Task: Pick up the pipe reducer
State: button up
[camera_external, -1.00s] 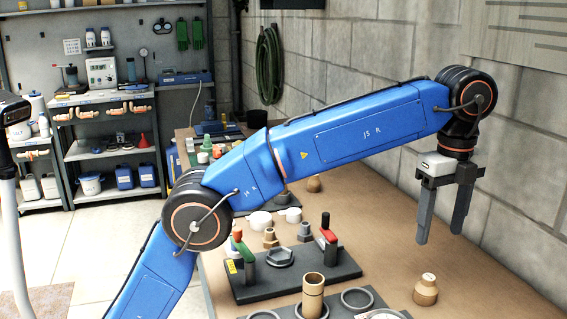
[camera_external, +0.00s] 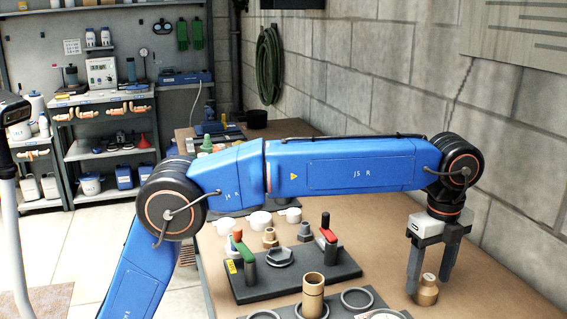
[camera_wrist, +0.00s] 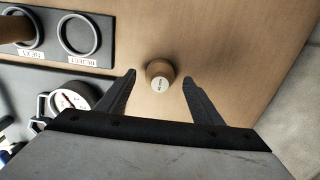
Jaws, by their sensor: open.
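The pipe reducer looks to be the small tan stepped fitting (camera_external: 427,291) with a pale, marked top, upright on the bench at the right. It also shows in the wrist view (camera_wrist: 160,76), just beyond and between the fingertips. My gripper (camera_external: 428,285) is open and points down over it, with one finger on each side in the external view. In the wrist view the gripper (camera_wrist: 158,75) has clear gaps between the fitting and both fingers. I cannot tell the exact height of the fingertips above the bench.
A dark tray with rings (camera_external: 357,300) holds a tan cylinder (camera_external: 313,294) left of the fitting. Behind it is a dark plate (camera_external: 343,264) with red and green handles. A white-faced gauge (camera_wrist: 68,98) lies left of my fingers. Bare bench (camera_external: 490,297) lies right, before the block wall.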

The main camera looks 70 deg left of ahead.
jog(key=shift+f, duration=1.2)
jog(key=c, duration=1.2)
